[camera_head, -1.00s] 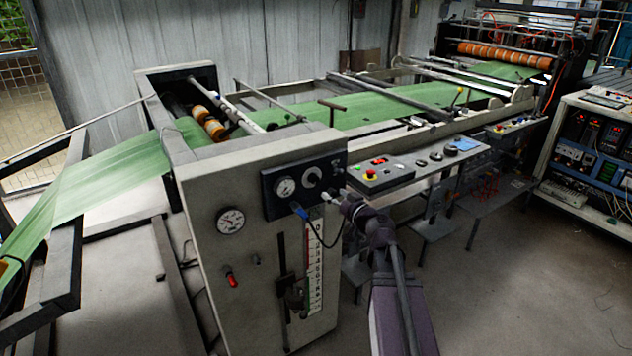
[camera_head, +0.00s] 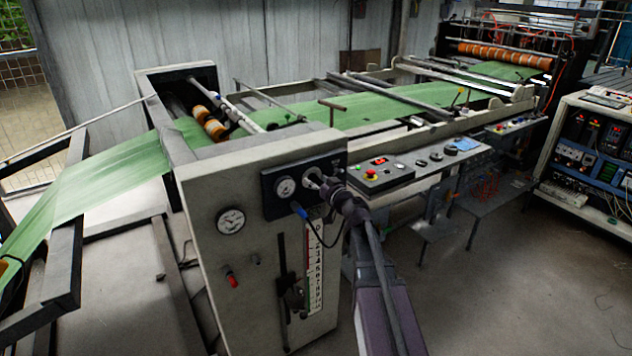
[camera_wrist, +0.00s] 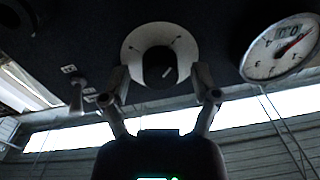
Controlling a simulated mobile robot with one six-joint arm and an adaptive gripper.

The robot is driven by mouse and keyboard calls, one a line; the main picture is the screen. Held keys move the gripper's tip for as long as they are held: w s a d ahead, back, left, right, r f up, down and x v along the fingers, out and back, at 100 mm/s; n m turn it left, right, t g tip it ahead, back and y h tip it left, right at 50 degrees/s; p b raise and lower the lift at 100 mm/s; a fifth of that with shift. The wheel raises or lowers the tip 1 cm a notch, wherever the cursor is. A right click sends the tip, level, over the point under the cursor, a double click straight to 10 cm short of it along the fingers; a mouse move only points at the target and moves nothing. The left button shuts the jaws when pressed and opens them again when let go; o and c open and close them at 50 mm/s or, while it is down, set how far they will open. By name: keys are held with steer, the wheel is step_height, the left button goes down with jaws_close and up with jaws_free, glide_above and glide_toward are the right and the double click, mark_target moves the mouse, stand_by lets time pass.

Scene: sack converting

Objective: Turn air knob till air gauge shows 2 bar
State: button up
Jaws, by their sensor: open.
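The black air knob (camera_wrist: 160,67) sits on a round white plate on a dark panel in the wrist view. Its plate (camera_head: 312,173) is partly covered by my gripper in the head view. My gripper (camera_wrist: 161,84) is open, with one finger on each side of the knob's lower part; I cannot tell if they touch it. The white-faced air gauge (camera_head: 285,187) is left of the knob in the head view. In the wrist view the gauge (camera_wrist: 281,47) appears at upper right, rotated, with a red needle; its exact reading is unclear.
A larger gauge (camera_head: 231,221) is lower left on the grey cabinet. A red-and-white scale (camera_head: 314,265) runs down the cabinet. A button console (camera_head: 375,175) stands to the right.

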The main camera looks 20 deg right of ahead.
jaws_close()
steer(key=shift+m, duration=0.5)
steer(key=m, duration=0.5)
steer(key=m+b, duration=0.1)
steer(key=m, duration=0.6)
steer(key=shift+d+f+m, duration=0.1)
steer(key=shift+m, duration=0.3)
steer(key=m, duration=0.6)
steer(key=shift+m+t, duration=0.3)
steer(key=shift+m, duration=0.1)
steer(key=m+h, duration=0.1)
steer(key=m, duration=0.6)
